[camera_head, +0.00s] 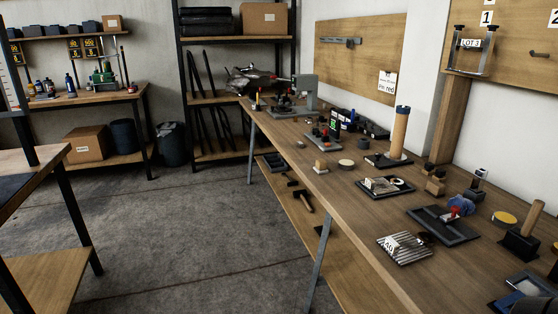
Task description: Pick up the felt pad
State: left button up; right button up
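I cannot tell for sure which thing is the felt pad. A small round pale disc (346,163) with a dark side lies on the long wooden workbench (350,215), near its front edge. A round yellow disc (504,218) lies farther right on the same bench. Either could be a felt pad, but the texture is too small to make out.
The bench holds a dark tray with a red-knobbed part (443,225), a ridged metal plate (405,248), a tall tan cylinder (400,132) and a black block with a wooden handle (522,240). Another table (32,170) stands left. The floor (190,225) between is clear.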

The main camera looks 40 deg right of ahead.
aim_at(321, 166)
jog(key=u, duration=0.1)
jog(key=i, duration=2.4)
jog(key=z, duration=1.55)
jog(key=i, duration=1.05)
jog(key=z, duration=1.1)
